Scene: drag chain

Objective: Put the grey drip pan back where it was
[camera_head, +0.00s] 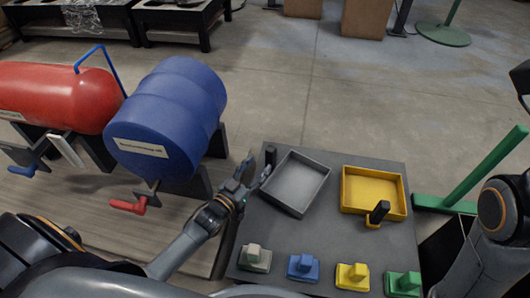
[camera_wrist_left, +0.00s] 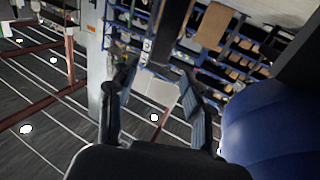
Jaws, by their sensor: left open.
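The grey drip pan (camera_head: 297,184) lies on the dark grey table (camera_head: 290,238), turned at an angle, near the table's far left corner. A black upright handle (camera_head: 270,155) stands at the pan's left corner. My left gripper (camera_head: 258,168) is open beside that handle, at the table's left edge, with nothing seen between its fingers. In the left wrist view the open fingers (camera_wrist_left: 156,76) also show empty, and the pan is not seen there. My right arm shows at the right edge, but its gripper is out of view.
A yellow pan (camera_head: 372,187) with a black handle sits right of the grey one. Grey, blue, yellow and green blocks (camera_head: 303,266) line the table's near edge. A green stand (camera_head: 485,170) is at right.

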